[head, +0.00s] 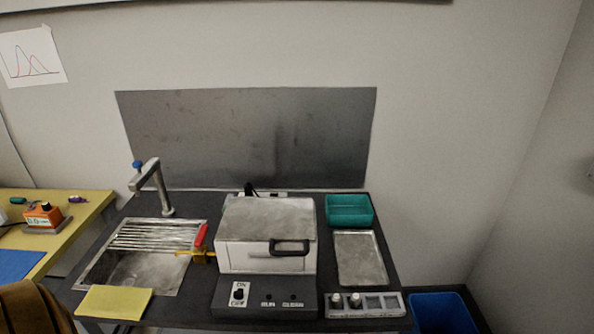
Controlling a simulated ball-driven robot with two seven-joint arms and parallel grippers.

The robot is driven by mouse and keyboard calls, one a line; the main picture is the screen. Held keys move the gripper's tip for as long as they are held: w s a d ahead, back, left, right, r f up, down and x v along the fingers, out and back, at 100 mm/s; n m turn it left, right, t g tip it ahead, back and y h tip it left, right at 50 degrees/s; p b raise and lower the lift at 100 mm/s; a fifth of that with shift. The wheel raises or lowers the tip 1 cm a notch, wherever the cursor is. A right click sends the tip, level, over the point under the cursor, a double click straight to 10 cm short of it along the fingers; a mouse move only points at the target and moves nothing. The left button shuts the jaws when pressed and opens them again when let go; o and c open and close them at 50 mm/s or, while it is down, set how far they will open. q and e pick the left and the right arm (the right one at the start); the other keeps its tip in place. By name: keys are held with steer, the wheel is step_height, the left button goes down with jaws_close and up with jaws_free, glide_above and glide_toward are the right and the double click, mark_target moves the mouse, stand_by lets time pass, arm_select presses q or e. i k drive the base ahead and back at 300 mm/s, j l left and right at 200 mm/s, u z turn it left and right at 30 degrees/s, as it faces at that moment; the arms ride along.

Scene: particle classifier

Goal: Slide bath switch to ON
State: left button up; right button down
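The bath (264,256) is a white box with a grey lid (266,216) and a dark handle (289,247) on its front, standing on a dark base at the middle of the bench. The lid lies closed. The bath switch (239,294) is a small black knob on a white plate at the left of the base's front panel. ON is printed above the knob and OFF below it. The knob is too small to tell which position it is in. Neither of my grippers shows in the head view.
Left of the bath are a sink (146,270) with a tap (152,184), a red-handled yellow valve (200,243) and a yellow cloth (114,302). Right are a teal tray (349,211), a metal tray (360,258) and a rack (366,305) with small bottles. A blue bin (443,314) stands lower right.

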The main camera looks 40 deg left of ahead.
mark_target(238, 295)
steer(key=k+u, duration=0.1)
steer(key=u, duration=0.3)
steer(key=k+j+u, duration=0.1)
steer(key=u, duration=0.3)
steer(key=j+u, duration=0.15)
steer(key=u, duration=0.25)
steer(key=k+j, duration=0.05)
